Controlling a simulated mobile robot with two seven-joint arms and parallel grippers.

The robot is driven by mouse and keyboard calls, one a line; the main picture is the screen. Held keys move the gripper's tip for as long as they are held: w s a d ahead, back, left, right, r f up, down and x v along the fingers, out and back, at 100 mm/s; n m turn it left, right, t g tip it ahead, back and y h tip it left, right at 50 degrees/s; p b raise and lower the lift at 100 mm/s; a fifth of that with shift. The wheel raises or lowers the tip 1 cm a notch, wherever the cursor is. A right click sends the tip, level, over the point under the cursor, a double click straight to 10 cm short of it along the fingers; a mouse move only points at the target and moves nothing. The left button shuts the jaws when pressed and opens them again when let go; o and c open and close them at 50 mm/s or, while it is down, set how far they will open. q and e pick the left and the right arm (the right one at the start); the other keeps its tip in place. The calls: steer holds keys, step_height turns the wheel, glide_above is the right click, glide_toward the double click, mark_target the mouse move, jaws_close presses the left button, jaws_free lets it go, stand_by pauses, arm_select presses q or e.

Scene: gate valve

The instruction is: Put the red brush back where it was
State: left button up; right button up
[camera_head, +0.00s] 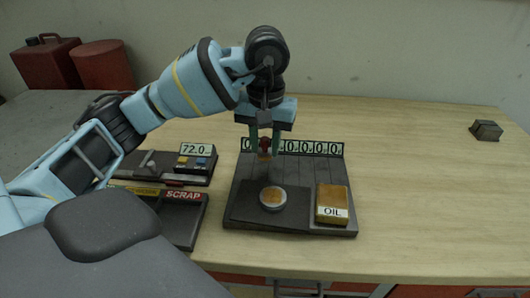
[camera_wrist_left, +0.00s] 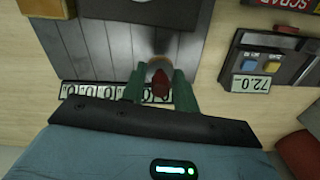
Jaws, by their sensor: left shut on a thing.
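My left gripper (camera_head: 264,145) comes down over the back part of a dark tray (camera_head: 240,188). It is shut on the red brush (camera_head: 265,143), whose red handle sits between the green fingers with a paler lower end pointing down. In the left wrist view the red brush (camera_wrist_left: 160,84) is between the fingertips, above the ribbed part of the tray. I cannot tell whether its lower end touches the tray. A row of "0" labels (camera_head: 312,148) runs along the tray's back edge, partly hidden by the gripper. My right gripper is not in view.
A round silver-rimmed disc (camera_head: 272,198) and a yellow OIL block (camera_head: 333,203) are on the tray's front part. To the left are a gauge reading 72.0 (camera_head: 197,160) and a SCRAP bin (camera_head: 183,220). A small grey block (camera_head: 486,130) lies far right; the table between is clear.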

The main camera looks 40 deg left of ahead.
mark_target(265, 155)
arm_select(q)
steer(key=shift+w+a, duration=0.2)
steer(key=shift+w, duration=0.15)
step_height(265, 155, down, 4)
steer(key=shift+r, duration=0.25)
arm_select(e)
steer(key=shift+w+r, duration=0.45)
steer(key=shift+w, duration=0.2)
arm_select(q)
steer(key=shift+f, duration=0.15)
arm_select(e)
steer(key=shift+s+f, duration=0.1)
arm_select(q)
steer(key=shift+s+f, duration=0.1)
steer(key=shift+f, duration=0.05)
steer(key=o, duration=0.9)
steer(key=shift+o, duration=0.2)
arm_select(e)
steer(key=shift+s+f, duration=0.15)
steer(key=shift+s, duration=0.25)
